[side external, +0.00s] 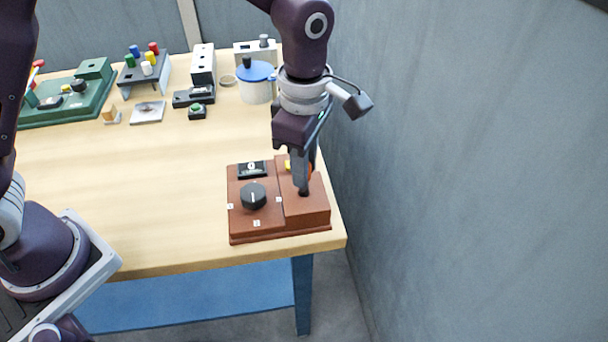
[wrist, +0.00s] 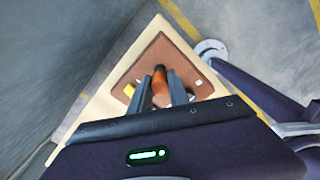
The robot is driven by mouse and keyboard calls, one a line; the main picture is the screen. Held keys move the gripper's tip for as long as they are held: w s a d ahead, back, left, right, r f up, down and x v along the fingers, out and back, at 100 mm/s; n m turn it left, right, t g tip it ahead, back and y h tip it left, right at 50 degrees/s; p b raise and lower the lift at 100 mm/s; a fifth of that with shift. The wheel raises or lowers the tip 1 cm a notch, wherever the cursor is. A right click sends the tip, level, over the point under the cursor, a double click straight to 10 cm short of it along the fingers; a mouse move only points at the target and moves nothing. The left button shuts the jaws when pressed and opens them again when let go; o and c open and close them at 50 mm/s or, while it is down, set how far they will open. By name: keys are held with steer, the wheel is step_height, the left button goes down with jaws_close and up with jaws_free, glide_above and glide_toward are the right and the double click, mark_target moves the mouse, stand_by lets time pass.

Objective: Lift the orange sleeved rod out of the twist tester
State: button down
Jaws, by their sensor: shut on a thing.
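The twist tester (side external: 264,222) is a reddish-brown box at the right front corner of the table, with a black dial (side external: 253,196) and a small black display (side external: 251,170) on its top. My gripper (side external: 304,188) points down over the box's raised right part. It is shut on the orange sleeved rod, whose orange side (side external: 310,173) shows only as a sliver behind the fingers. In the wrist view the orange rod (wrist: 161,95) stands between the two fingers, with a dark end. Whether the rod's lower end is still in the box is hidden by the fingers.
A yellow part (side external: 288,165) is on the box beside my fingers. A grey wall (side external: 470,170) rises close to the right. A white pot with a blue lid (side external: 256,82), a green board (side external: 70,98) and several small devices stand at the back. The table's middle is clear.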

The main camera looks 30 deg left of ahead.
steer(key=r, duration=0.4)
steer(key=shift+s+a, duration=0.15)
steer(key=shift+a, duration=0.05)
steer(key=s+a, duration=1.2)
steer(key=shift+s+a, duration=0.2)
steer(key=shift+s, duration=0.05)
